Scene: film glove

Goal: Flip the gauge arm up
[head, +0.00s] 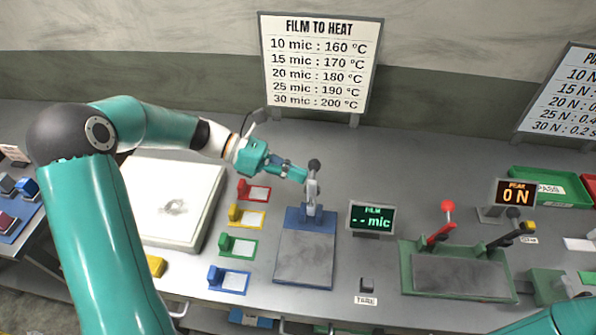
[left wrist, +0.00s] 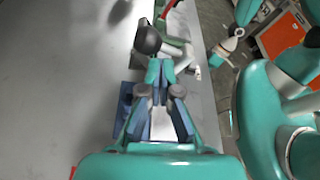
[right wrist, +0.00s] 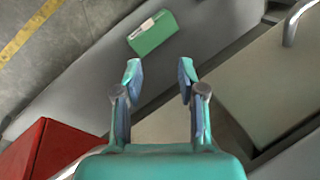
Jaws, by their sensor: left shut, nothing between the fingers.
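The film gauge has a blue base plate (head: 303,258) and a grey gauge arm (head: 312,190) with a black knob (head: 314,165) on top. The gauge arm stands roughly upright at the back of the base. My left gripper (head: 303,176) is shut, its tips close beside the arm just below the knob; whether they touch is unclear. The knob (left wrist: 148,38) is just beyond the fingertips (left wrist: 160,72) in the left wrist view. The film display (head: 372,217) reads "-- mic". My right gripper (right wrist: 160,75) is open and empty, away from the gauge.
Red, yellow, green and blue film holders (head: 240,247) line the left of the gauge, beside a white pad (head: 180,195). A green sealer (head: 460,272) with red- and black-knobbed levers stands right. A "TARE" button (head: 367,285) is in front. A heat chart (head: 318,62) stands behind.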

